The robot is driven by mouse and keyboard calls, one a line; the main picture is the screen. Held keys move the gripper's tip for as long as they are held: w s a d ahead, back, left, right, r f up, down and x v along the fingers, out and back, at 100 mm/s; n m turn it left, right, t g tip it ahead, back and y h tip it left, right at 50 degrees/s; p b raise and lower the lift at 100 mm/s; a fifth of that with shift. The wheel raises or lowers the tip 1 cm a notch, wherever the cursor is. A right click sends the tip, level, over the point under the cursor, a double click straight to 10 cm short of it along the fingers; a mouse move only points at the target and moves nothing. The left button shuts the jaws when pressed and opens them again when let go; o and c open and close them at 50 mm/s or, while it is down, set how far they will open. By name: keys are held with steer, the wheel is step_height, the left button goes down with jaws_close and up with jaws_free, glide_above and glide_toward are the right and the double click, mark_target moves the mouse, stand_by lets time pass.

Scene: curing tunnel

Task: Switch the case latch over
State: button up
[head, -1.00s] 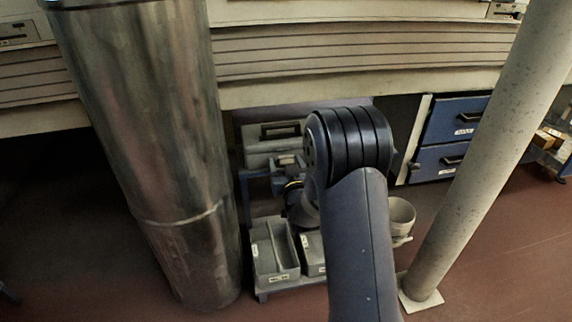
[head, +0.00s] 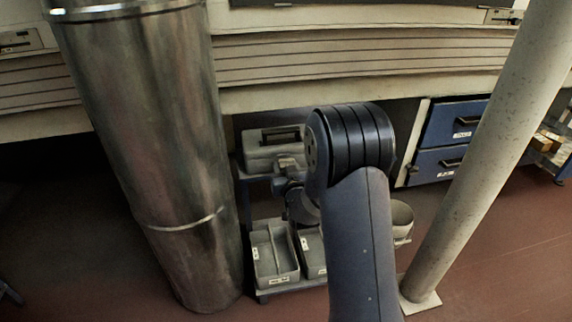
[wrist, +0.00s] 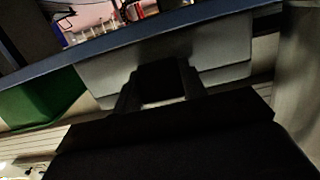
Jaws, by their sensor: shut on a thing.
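The grey tool case (head: 258,156) with a dark handle on its lid stands on a blue rack, left of my arm in the head view. In the wrist view its pale grey front (wrist: 220,58) lies behind my fingers. My gripper (wrist: 160,88) is at the case front, its two dark fingers shut on the case latch. The latch is dark between the fingers, and its position cannot be made out. In the head view my arm hides part of the case, and the fingertips are too small to tell apart.
Grey bins (head: 274,255) sit on the low rack shelf. A metal column (head: 160,170) stands close on the left and a pale slanted post (head: 480,150) on the right. Blue drawers (head: 445,122) are behind. The tunnel's ledge (head: 250,95) overhangs the case.

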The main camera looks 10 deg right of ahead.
steer(key=o, duration=1)
steer(key=s, duration=0.3)
steer(key=s+r+p, duration=0.1)
steer(key=s, duration=0.3)
steer(key=s+p, duration=0.1)
steer(key=s, duration=0.2)
steer(key=shift+s+r, duration=0.2)
steer(key=shift+s, duration=0.2)
steer(key=shift+f, duration=0.1)
